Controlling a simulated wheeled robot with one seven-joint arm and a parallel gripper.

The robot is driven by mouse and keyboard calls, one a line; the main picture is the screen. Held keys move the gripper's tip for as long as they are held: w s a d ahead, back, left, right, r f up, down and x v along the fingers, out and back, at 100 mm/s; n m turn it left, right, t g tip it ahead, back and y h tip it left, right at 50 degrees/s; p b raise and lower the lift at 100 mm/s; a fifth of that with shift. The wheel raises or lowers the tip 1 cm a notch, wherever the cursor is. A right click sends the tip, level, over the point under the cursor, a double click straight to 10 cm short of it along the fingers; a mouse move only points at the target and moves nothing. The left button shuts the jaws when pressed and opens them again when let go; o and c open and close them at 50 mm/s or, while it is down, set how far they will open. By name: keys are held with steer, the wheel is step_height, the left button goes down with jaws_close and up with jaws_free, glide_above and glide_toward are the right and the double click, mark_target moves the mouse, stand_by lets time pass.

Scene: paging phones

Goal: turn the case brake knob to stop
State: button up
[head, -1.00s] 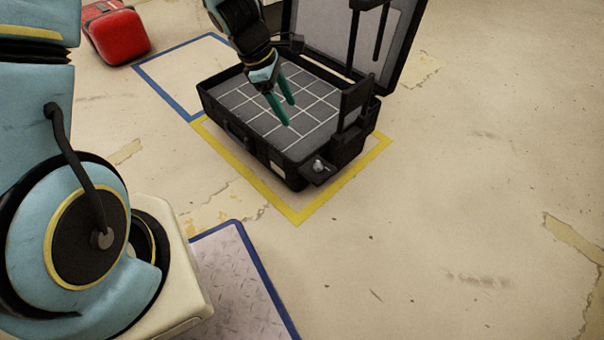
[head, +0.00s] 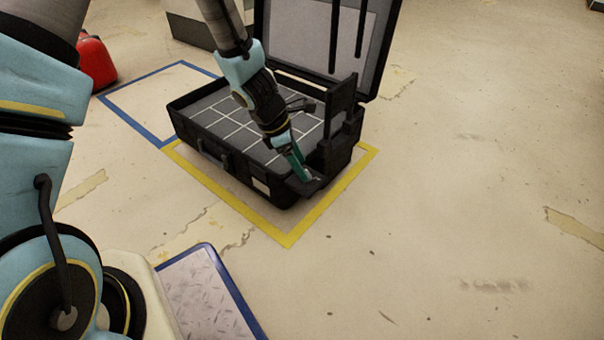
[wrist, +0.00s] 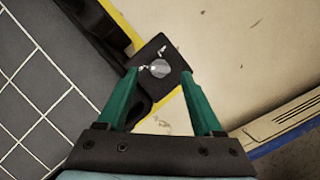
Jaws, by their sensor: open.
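The open black case (head: 222,165) stands on the floor, its grid-lined inside showing and its lid raised at the back. A small dark bracket (head: 312,186) juts from its front right corner. In the wrist view the bracket (wrist: 172,53) carries a small silvery brake knob (wrist: 159,68). My gripper (head: 305,180) has green fingers and reaches down at this corner. In the wrist view my gripper (wrist: 157,85) is open, with the fingers on either side of the knob and nothing held. In the head view the fingers largely hide the knob. I cannot read its setting.
Yellow floor tape (head: 288,238) borders the case. A blue-taped rectangle (head: 128,122) lies to its left, with a red object (head: 97,62) behind it. A blue-edged metal plate (head: 205,290) lies in front. The floor at right is clear.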

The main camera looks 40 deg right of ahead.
steer(key=shift+x, duration=0.8)
steer(key=shift+c, duration=0.2)
jaws_close()
